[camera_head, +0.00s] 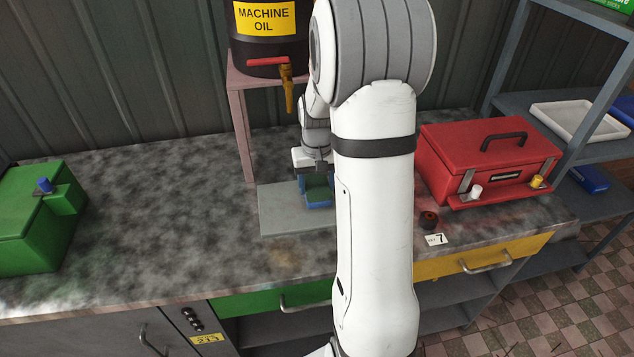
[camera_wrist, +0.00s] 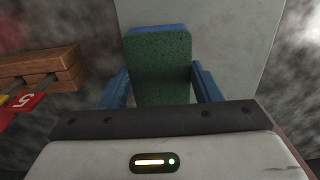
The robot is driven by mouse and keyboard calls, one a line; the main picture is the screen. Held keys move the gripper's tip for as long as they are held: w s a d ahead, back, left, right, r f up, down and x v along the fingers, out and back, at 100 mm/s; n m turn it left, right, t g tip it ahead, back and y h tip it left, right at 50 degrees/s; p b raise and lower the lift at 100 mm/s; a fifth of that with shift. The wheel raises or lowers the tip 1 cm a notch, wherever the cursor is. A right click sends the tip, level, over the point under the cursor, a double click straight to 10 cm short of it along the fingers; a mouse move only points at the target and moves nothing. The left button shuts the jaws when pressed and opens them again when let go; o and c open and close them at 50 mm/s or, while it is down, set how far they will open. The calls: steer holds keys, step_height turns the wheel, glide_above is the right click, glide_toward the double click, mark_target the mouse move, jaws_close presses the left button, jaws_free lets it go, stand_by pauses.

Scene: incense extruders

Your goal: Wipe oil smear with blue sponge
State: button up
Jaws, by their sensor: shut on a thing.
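The blue sponge (camera_head: 318,204) has a green scouring face and is between the fingers of my gripper (camera_head: 317,187), over the grey plate on the counter. In the wrist view the green face of the sponge (camera_wrist: 160,70) fills the space between the two blue fingers of my gripper (camera_wrist: 160,88), with a blue edge at its far end. My gripper is shut on it. I cannot tell whether the sponge touches the plate. A faint brownish patch, perhaps the oil smear (camera_head: 289,251), shows on the counter in front of the plate.
The grey plate (camera_head: 280,222) lies mid-counter. A machine oil drum (camera_head: 268,50) with a tap stands on a stand behind it. A green box (camera_head: 35,225) is far left; the counter between is clear.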

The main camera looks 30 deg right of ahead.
steer(key=shift+f+b, duration=0.75)
steer(key=shift+f, duration=0.3)
steer(key=shift+a, duration=0.1)
steer(key=shift+w+a+r, duration=0.1)
steer(key=shift+w+a, duration=0.15)
steer(key=shift+a, duration=0.4)
steer(key=shift+w+a+r, duration=0.1)
steer(key=shift+w+a, duration=0.1)
steer(key=shift+a, duration=0.4)
steer(key=shift+r, duration=0.15)
steer(key=shift+s+d+r, duration=0.1)
steer(key=shift+d+r, duration=0.15)
steer(key=shift+d, duration=0.55)
steer(key=shift+s+d+f, duration=0.15)
steer(key=shift+s+d, duration=0.1)
steer(key=shift+d, duration=0.3)
